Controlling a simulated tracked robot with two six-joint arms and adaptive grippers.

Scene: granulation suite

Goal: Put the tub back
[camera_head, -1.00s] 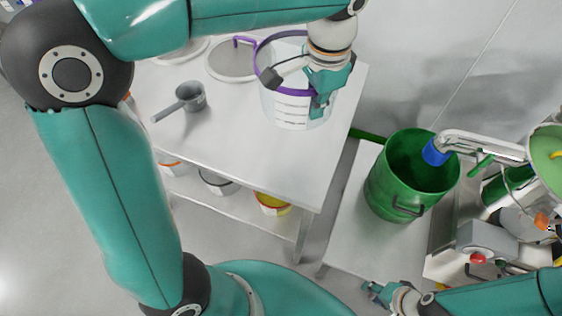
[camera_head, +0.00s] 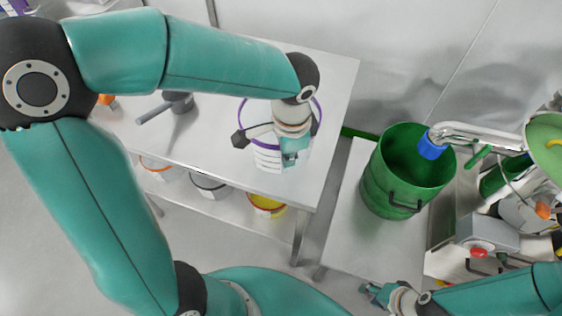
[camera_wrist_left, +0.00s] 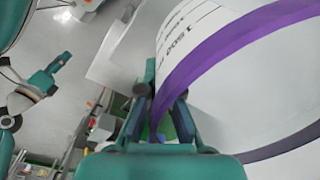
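The tub (camera_head: 267,158) is a whitish container with a purple rim and dark graduation marks. It is upright over the front right part of the white table; I cannot tell whether its base touches the top. My left gripper (camera_head: 291,155) points down at the tub's right side, its fingers around the rim and wall. In the left wrist view the purple rim (camera_wrist_left: 190,72) runs between the fingers (camera_wrist_left: 163,112). My forearm hides part of the tub's far side. My right gripper (camera_head: 373,292) is empty and looks open, low at the bottom, away from the tub.
A grey scoop (camera_head: 178,103) lies on the white table (camera_head: 335,95), left of the tub. Buckets, including a yellow one (camera_head: 266,204), stand on the lower shelf. A green drum (camera_head: 398,185) stands right, under a blue-tipped pipe (camera_head: 432,147). The table's right end is clear.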

